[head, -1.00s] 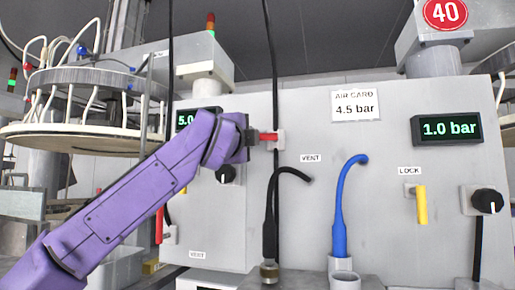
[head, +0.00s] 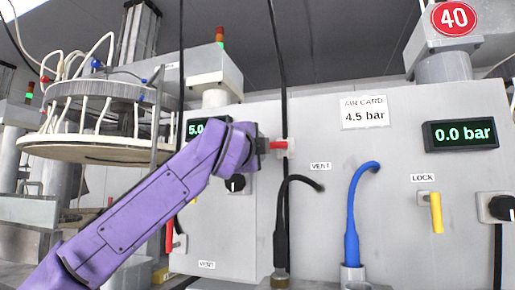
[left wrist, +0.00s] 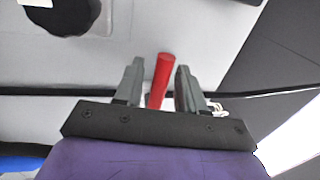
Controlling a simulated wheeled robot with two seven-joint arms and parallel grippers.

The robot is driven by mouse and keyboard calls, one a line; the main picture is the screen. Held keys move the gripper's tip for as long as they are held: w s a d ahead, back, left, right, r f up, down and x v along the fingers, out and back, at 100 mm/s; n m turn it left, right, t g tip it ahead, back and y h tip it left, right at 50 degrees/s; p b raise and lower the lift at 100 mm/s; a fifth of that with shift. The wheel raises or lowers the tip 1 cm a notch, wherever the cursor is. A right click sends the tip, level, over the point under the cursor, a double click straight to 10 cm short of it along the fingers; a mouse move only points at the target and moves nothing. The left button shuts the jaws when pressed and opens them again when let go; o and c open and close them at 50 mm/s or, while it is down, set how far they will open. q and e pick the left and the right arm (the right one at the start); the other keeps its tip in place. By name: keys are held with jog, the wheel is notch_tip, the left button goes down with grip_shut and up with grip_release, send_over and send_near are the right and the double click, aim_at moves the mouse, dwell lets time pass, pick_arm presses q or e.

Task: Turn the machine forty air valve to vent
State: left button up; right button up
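The red air valve handle (head: 278,145) on the grey panel (head: 390,145) lies level, pointing left from its pale mount, above and left of the upper VENT label (head: 320,166). My left gripper (head: 264,146) is at the handle's left end. In the left wrist view the handle (left wrist: 160,82) stands between the two fingers of my left gripper (left wrist: 160,68), with a gap on each side, so the gripper is open around it. The panel's display (head: 462,134) reads 0.0 bar, under the red 40 sign (head: 454,17). My right gripper is not in view.
A black hose (head: 282,225) and a blue hose (head: 352,215) rise below the valve. A yellow LOCK handle (head: 436,212) hangs down at right. Another red handle (head: 169,237) hangs at left behind my arm. A black cable (head: 277,70) runs down close behind my gripper.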

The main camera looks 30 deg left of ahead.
pick_arm(q)
jog(key=b+v, duration=0.3)
jog(key=v, duration=0.7)
